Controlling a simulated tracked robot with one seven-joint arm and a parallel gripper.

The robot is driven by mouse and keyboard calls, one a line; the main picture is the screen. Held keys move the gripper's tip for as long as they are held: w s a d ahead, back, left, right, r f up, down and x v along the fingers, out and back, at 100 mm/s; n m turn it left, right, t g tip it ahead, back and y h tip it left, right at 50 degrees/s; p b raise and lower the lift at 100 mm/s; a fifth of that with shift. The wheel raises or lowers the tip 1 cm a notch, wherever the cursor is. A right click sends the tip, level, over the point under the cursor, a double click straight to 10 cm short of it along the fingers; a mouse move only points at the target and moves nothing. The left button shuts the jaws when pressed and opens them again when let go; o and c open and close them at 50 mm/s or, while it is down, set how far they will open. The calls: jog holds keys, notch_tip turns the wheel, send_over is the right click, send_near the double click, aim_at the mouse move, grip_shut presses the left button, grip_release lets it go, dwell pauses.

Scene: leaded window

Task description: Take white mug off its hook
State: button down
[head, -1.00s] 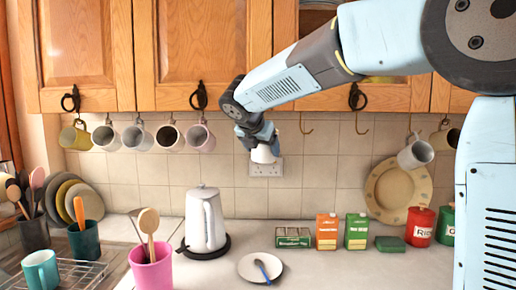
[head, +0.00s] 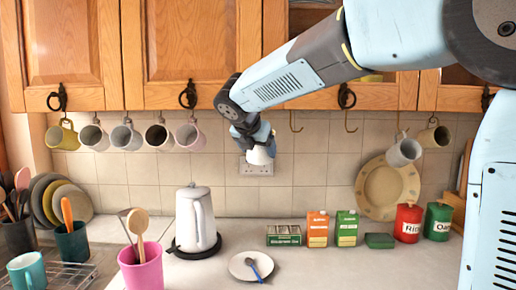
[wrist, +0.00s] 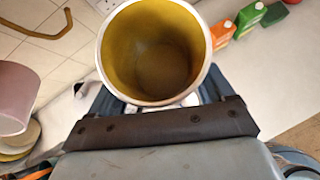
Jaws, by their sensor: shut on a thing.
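A white mug (head: 262,154) with a yellow inside is in my gripper (head: 257,138), in front of the tiled wall. In the wrist view the mug (wrist: 153,50) shows its open mouth and pale rim, close above my gripper (wrist: 155,108). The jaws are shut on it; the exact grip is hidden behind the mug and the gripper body. An empty brass hook (head: 294,122) is to the right of the gripper, apart from the mug. No hook shows through the mug's handle, which I cannot see clearly.
Several mugs hang at the left, the nearest a pink one (head: 190,136). A grey mug (head: 403,152) hangs at the right. Another empty hook (head: 350,122) is under the cupboards. A kettle (head: 196,220), small plate (head: 238,269) and boxes (head: 317,229) stand on the counter below.

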jog(key=s+f, duration=0.3)
jog(key=s, duration=1)
jog(key=s+f, duration=0.4)
jog(key=s, duration=1)
jog(key=shift+s+a+f, duration=0.15)
jog(key=shift+a+f, duration=0.05)
jog(key=shift+a, duration=0.1)
dwell(4.2)
jog(key=shift+s, duration=0.15)
jog(key=shift+s+f, duration=0.1)
dwell(0.4)
